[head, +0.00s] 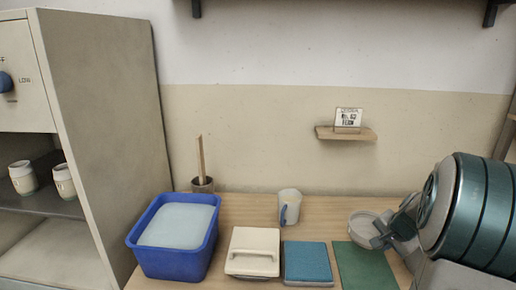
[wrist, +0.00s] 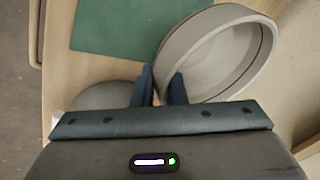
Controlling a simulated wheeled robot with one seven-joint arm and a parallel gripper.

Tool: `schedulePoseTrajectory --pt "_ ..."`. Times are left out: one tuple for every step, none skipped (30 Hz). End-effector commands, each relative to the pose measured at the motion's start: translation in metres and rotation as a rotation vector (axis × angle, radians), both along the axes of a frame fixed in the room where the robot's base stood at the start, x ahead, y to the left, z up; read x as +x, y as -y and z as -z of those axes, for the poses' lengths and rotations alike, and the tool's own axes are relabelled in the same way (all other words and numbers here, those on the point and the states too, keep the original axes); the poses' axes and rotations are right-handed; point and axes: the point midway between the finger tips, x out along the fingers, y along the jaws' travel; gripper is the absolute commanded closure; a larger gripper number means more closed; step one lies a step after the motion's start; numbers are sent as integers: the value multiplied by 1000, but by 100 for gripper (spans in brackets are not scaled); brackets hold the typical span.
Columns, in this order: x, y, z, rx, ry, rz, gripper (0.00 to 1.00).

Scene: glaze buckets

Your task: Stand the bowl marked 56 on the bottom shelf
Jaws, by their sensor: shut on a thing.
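My gripper (head: 384,236) is at the right of the head view, shut on the wall of a pale grey bowl (head: 362,222). In the wrist view my gripper (wrist: 163,88) has one finger inside the bowl (wrist: 225,58) and one outside. The bowl looks empty and its opening faces up. I see no number on it. It is by the green mat; whether it touches the table, I cannot tell. The cabinet at the left has a bare lower shelf (head: 60,256) below a shelf (head: 48,201) with two cups.
A blue tub (head: 160,252) of pale liquid stands near the cabinet. A pot with sticks (head: 202,185), a mug (head: 289,206), a handled cream block (head: 252,245), a blue block (head: 308,261) and a green mat (head: 362,266) share the table. A wall ledge (head: 345,134) holds a card.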

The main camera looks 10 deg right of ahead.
Motion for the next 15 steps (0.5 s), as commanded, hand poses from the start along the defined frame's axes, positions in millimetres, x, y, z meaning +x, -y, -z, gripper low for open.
schedulePoseTrajectory --pt "6 -9 -6 4 1 -39 100" --pt "10 -15 -7 3 0 -70 100" --pt "16 -25 -8 5 0 -122 100" --pt "21 -34 -9 5 0 -164 100" --pt "26 -43 -10 7 1 -210 100" --pt "33 -58 -11 7 -1 -278 100" --pt "38 -69 -12 7 0 -329 100" --pt "43 -80 -12 8 0 -381 100" --pt "49 -95 -13 8 1 -451 100" --pt "52 -107 -14 8 0 -502 100" --pt "56 -118 -15 8 1 -552 100" --pt "61 -134 -16 8 1 -621 100" --pt "63 -146 -18 8 1 -672 100" --pt "66 -158 -19 8 1 -723 100" --pt "69 -174 -21 8 1 -790 100"
